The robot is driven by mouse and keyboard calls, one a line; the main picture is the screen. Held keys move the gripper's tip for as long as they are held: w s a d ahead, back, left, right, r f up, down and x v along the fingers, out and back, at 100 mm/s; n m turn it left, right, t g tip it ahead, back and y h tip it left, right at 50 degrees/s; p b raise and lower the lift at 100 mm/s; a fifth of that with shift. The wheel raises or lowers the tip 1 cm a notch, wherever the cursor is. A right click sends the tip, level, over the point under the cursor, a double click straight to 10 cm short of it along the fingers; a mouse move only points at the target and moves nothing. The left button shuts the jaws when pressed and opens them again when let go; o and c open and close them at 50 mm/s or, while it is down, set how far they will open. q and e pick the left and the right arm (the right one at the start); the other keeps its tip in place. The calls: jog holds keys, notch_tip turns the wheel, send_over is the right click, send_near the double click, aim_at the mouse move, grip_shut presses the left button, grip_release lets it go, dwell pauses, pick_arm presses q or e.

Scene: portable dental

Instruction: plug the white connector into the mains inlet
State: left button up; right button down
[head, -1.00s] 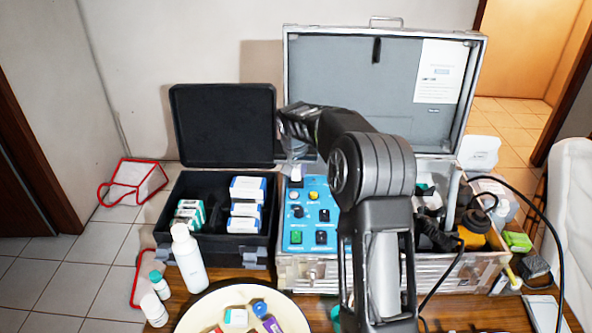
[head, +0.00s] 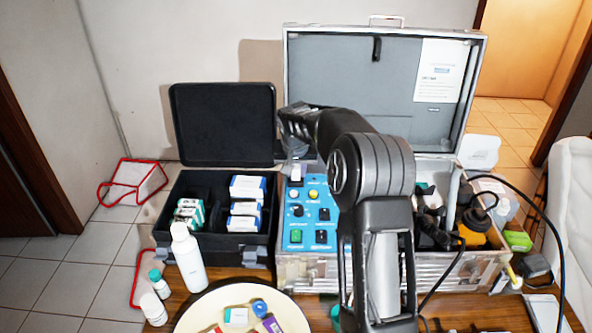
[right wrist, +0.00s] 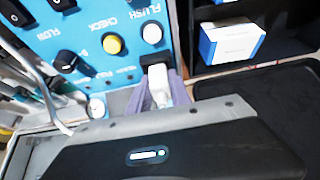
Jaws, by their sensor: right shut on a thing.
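The white connector (right wrist: 158,80) is between the purplish fingertips of my right gripper (right wrist: 160,97), which is shut on it. In the right wrist view its front end meets the black mains inlet (right wrist: 155,61) at the edge of the blue panel (right wrist: 85,35). I cannot tell how deep it sits, as the connector covers most of the inlet. In the head view the connector (head: 296,173) shows as a small white block at the panel's upper left corner, below my right gripper (head: 297,158). My left gripper is not in view.
The metal case's open lid (head: 400,90) stands behind my right arm. A black box (head: 170,240) with white and blue packs is at the left. A white bottle (head: 188,262) and a round tray (head: 190,317) stand in front. Cables and bottles crowd the case's right side.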

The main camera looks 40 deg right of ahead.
jog(key=shift+s+f, duration=0.15)
jog(key=shift+f, duration=0.2)
jog(key=c, duration=1.1)
grip_release()
jog(key=shift+a+f, duration=0.1)
jog(key=shift+a, duration=0.05)
jog(key=v, duration=0.2)
jog(key=b+v, duration=0.1)
jog(key=v, duration=0.5)
jog(key=shift+r, duration=0.35)
jog(key=shift+r, duration=0.15)
